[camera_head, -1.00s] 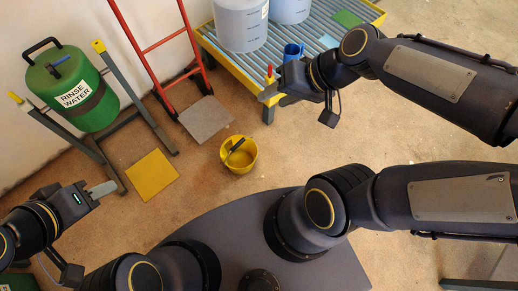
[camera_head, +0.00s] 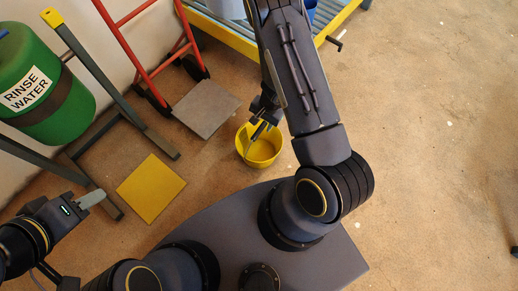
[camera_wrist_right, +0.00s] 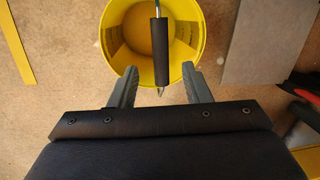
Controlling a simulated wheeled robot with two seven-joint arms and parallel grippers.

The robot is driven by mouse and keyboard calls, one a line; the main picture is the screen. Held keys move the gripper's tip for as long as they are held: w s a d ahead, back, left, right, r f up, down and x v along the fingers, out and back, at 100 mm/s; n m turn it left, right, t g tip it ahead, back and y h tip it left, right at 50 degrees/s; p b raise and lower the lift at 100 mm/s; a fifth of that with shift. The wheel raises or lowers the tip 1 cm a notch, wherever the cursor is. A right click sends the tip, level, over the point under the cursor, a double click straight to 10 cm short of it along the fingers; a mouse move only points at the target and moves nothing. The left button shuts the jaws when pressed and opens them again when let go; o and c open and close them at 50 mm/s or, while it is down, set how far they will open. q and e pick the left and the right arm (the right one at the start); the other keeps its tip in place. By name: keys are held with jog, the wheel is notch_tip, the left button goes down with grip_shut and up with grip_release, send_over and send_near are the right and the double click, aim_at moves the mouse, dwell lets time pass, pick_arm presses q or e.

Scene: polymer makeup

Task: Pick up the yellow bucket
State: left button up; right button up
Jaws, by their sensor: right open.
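The yellow bucket (camera_head: 264,156) stands upright on the floor near my base. In the right wrist view the bucket (camera_wrist_right: 128,28) fills the top middle, open side towards the camera, with a black handle grip (camera_wrist_right: 160,50) across its opening. My right gripper (camera_head: 264,126) is above the bucket and hides part of its rim. In the wrist view its open fingers (camera_wrist_right: 160,76) lie on either side of the grip's lower end; I cannot tell how far above it they are. My left gripper (camera_head: 92,199) is away at the left, its finger gap not clear.
A yellow square (camera_head: 151,188) lies on the floor left of the bucket. A red hand truck (camera_head: 135,55) with a grey plate (camera_head: 207,108) and a green rinse water drum (camera_head: 60,120) stand behind. A roller table (camera_head: 225,32) is at the back.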

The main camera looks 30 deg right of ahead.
aim_at(259, 130)
jog(key=f+b, duration=0.1)
jog(key=f, duration=0.1)
jog(key=a+f+b, duration=0.1)
jog(key=f, duration=0.1)
jog(key=f+b, duration=0.1)
jog(key=f, duration=0.1)
jog(key=shift+w+a+f, duration=0.15)
jog(key=shift+w+f, duration=0.1)
jog(key=shift+f, duration=0.05)
jog(key=shift+f+b, duration=0.2)
jog(key=shift+b, duration=0.3)
jog(key=shift+c, duration=0.4)
grip_shut()
